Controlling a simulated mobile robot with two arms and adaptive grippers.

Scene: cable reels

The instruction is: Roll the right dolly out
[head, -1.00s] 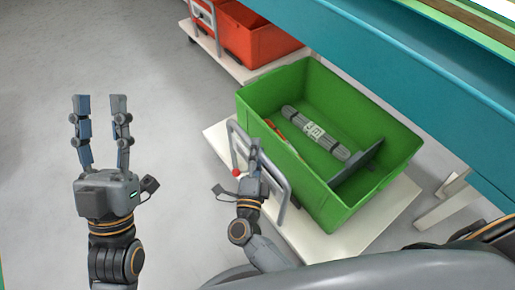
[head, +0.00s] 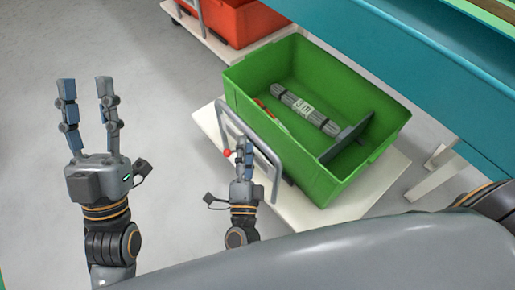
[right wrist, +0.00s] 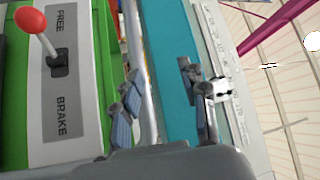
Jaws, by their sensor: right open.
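The right dolly (head: 374,186) is a white platform carrying a green crate (head: 338,190). Its grey tubular handle (head: 266,152) stands at the near left side and shows as a bar in the right wrist view (right wrist: 143,75). A brake lever with a red knob (right wrist: 30,19) leans toward the FREE end of its label; the knob also shows in the head view (head: 227,153). My right gripper (right wrist: 165,95) is open at the handle, with the bar appearing between its fingers; contact cannot be told. My left gripper (head: 85,85) is open and empty over the floor at left.
The crate holds a grey cable bundle (head: 306,108) and a dark divider (head: 346,138). Another dolly (head: 207,36) with a red crate (head: 244,22) stands behind. A teal bench edge (head: 400,70) runs along the right, with a white leg (head: 436,178) below. The floor at left is clear.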

